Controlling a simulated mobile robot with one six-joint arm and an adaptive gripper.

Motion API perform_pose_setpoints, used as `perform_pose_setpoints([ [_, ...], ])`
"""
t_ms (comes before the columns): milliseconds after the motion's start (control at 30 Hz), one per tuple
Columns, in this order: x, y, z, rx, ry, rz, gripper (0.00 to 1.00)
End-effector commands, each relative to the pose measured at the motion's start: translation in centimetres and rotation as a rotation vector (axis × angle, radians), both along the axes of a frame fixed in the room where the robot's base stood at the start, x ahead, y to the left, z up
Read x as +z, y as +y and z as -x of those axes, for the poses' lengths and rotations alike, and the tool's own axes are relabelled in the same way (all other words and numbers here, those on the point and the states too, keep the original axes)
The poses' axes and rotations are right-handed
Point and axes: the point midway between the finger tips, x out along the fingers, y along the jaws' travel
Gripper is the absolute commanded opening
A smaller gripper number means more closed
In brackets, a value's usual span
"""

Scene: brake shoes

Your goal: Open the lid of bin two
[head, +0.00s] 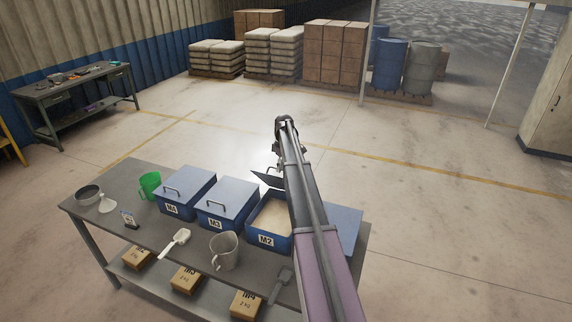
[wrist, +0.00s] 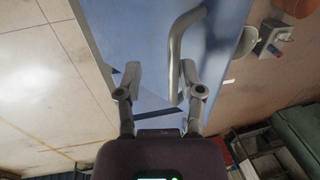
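Bin two is the blue bin labelled M2 (head: 266,240). It stands uncovered, with pale grainy material (head: 271,213) inside. Its lid (head: 265,179) is tilted up at the bin's back edge, partly hidden by my arm. My gripper (wrist: 160,72) is open, its fingers spread apart over a blue lid face (wrist: 140,30) in the wrist view. A grey bar handle (wrist: 174,50) on that face lies beside the right finger, between the fingers; I cannot tell whether they touch. In the head view my arm hides most of the gripper.
Closed blue bins M3 (head: 229,198) and M4 (head: 187,187) stand left of bin two. Another blue lid (head: 345,225) lies right, partly behind my arm. A jug (head: 224,251), a white scoop (head: 175,241) and a dark scoop (head: 281,284) lie in front.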

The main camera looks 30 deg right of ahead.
Motion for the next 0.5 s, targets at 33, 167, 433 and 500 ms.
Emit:
perform_pose_setpoints([
  [33,-0.7,0.7,0.6,0.001,-0.001,0.001,0.48],
  [167,-1.6,1.9,1.6,0.001,0.0,0.0,0.48],
  [433,-3.9,4.2,3.5,-0.001,-0.001,0.0,0.48],
  [500,-4.5,4.7,3.8,-0.001,-0.001,0.0,0.48],
])
